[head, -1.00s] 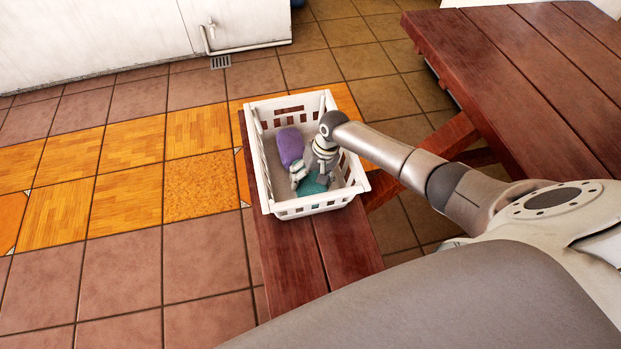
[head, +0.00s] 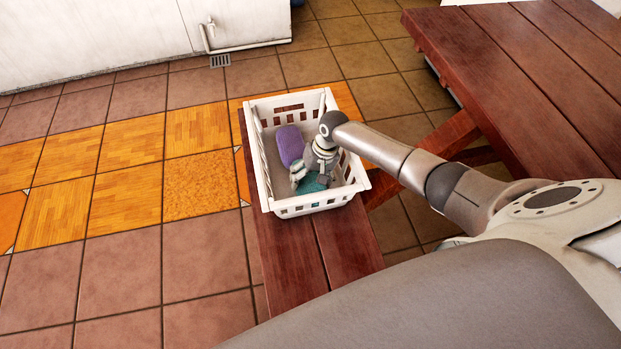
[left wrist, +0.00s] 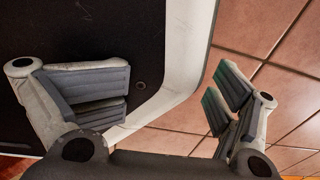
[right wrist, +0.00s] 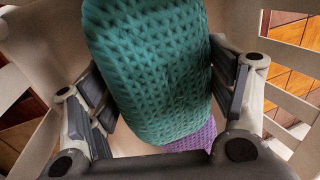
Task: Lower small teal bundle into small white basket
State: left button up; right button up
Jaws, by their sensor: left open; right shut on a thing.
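The small white basket (head: 262,165) stands on the wooden bench, and a purple bundle (head: 289,143) lies in it. My right gripper (head: 310,181) reaches down inside the basket, shut on the small teal bundle (head: 312,186), which is partly hidden by the gripper. In the right wrist view the teal bundle (right wrist: 150,70) sits between the fingers, with the purple bundle (right wrist: 195,138) just beyond it. I cannot tell whether the teal bundle touches the basket floor. My left gripper (left wrist: 170,100) is open and empty; it is out of the head view.
The basket rests on a red-brown bench (head: 290,250). A matching wooden table (head: 540,80) stands at the right. A white wall (head: 90,40) with a tap is at the back left. The tiled floor (head: 120,270) at left is clear.

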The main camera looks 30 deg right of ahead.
pick_arm(q)
jog(key=shift+w+a, duration=0.2)
jog(key=shift+w, duration=0.3)
pick_arm(e)
jog(key=shift+f, duration=0.15)
pick_arm(q)
jog(key=shift+w+a+r, duration=0.1)
jog(key=shift+w+a, duration=0.05)
jog(key=shift+w, duration=0.15)
pick_arm(e)
jog(key=o, duration=1.2)
jog(key=shift+c, duration=0.2)
